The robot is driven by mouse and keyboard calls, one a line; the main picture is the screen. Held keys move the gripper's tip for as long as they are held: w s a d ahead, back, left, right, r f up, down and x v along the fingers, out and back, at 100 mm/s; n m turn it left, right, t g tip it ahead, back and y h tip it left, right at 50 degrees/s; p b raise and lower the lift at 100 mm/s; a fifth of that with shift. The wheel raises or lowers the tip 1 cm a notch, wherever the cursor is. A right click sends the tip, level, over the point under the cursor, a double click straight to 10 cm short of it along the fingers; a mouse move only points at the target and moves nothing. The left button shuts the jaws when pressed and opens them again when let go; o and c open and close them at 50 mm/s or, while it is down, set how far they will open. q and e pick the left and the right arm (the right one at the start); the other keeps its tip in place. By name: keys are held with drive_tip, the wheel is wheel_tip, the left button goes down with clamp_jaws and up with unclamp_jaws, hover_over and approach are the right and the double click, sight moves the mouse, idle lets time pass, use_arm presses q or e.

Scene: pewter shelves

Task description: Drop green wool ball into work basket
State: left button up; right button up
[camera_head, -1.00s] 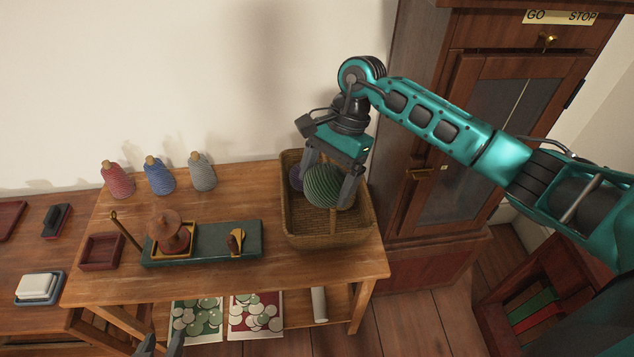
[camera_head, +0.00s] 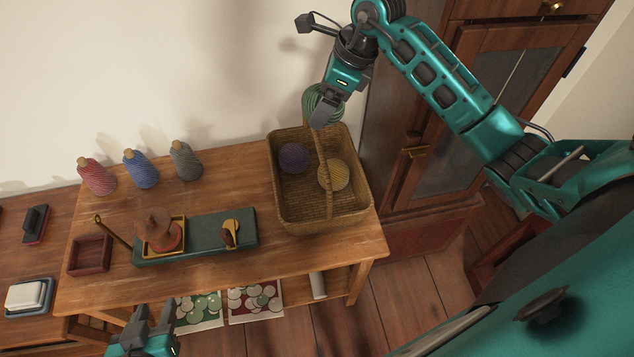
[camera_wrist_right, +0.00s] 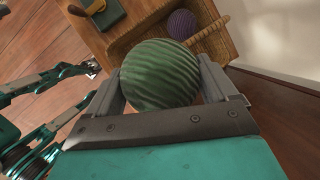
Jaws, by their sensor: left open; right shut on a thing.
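The green wool ball (camera_head: 311,99) is between the fingers of my right gripper (camera_head: 322,110), which is shut on it. It appears at the back rim of the work basket (camera_head: 357,204), behind the handle; its exact height over the rim is unclear. In the right wrist view the ball (camera_wrist_right: 160,74) sits between both fingers, with the basket (camera_wrist_right: 127,43) beyond it. A purple ball (camera_head: 293,157) and a yellow ball (camera_head: 334,175) lie inside the basket. My left gripper (camera_head: 155,312) is open and empty in front of the table.
The basket's arched handle (camera_head: 326,172) crosses its middle. A wooden cabinet (camera_head: 428,150) stands close on the right. Yarn cones (camera_head: 141,168), a green board (camera_head: 205,232) and a small red tray (camera_head: 90,255) occupy the table's left. Bare wood (camera_head: 232,180) lies left of the basket.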

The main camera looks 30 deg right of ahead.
wheel_tip(320, 180, down, 4)
drive_tip(key=shift+r+b, duration=0.25)
drive_tip(key=shift+b, duration=0.7)
drive_tip(key=o, duration=0.9)
drive_tip(key=shift+c, duration=0.2)
drive_tip(key=shift+r, duration=0.2)
drive_tip(key=v, duration=0.7)
drive_tip(key=shift+s, duration=0.1)
